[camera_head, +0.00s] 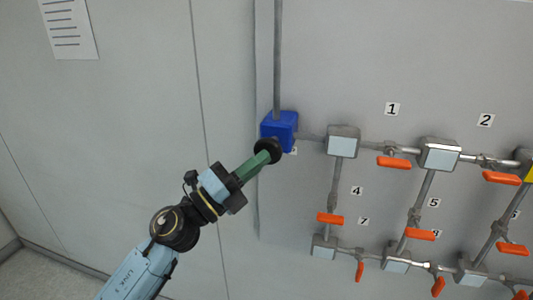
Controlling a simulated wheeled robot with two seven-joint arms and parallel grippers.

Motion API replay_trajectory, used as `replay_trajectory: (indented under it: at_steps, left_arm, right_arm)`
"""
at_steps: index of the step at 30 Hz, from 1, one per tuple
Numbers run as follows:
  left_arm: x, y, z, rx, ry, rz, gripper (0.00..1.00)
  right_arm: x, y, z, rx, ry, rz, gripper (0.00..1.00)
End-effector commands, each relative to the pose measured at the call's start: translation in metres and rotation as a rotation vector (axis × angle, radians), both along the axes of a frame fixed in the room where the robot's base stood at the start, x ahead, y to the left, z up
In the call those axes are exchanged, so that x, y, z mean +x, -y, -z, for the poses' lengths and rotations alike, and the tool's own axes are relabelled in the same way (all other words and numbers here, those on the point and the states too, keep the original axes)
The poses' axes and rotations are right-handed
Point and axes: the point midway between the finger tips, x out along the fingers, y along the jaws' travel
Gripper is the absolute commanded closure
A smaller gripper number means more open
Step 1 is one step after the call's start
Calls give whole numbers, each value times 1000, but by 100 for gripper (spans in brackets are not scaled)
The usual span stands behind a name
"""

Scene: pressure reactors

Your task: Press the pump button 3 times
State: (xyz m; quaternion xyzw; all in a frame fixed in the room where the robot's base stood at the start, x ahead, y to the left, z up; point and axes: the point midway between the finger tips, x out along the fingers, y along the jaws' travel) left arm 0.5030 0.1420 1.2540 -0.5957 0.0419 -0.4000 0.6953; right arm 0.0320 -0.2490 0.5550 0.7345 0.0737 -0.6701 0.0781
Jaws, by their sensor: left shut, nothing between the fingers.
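The blue pump box (282,128) is fixed to the grey wall panel, at the foot of a vertical pipe. A round black button (267,147) shows at its lower left front. My left gripper (264,157) comes in from the lower left with green fingers shut and empty. Its fingertips overlap the lower part of the button in the head view. I cannot tell whether they touch or press it. My right gripper is out of view.
Pipes with grey junction boxes (342,142) and several orange valve handles (394,162) spread to the right of the pump. Number labels (392,109) are on the panel. A paper sheet (68,28) hangs at upper left.

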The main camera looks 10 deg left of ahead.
Motion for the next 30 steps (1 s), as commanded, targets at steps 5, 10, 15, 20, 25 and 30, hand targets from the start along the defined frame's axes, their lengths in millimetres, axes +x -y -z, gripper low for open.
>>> replay_trajectory:
  at_steps: [5, 10, 15, 20, 25, 30]
  left_arm:
    - [2, 0, 0, -1, 1, 0, 100]
    - [5, 0, 0, 0, 1, 0, 100]
    - [7, 0, 0, 0, 1, -1, 100]
    - [9, 0, 0, 0, 1, -1, 100]
    - [11, 0, 0, 0, 1, -1, 100]
    - [13, 0, -1, 0, 1, -1, 100]
  right_arm:
    - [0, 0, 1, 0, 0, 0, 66]
    - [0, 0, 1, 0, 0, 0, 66]
    - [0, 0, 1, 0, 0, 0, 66]
    - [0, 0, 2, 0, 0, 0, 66]
    - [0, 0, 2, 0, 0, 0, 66]
    - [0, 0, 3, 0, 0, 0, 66]
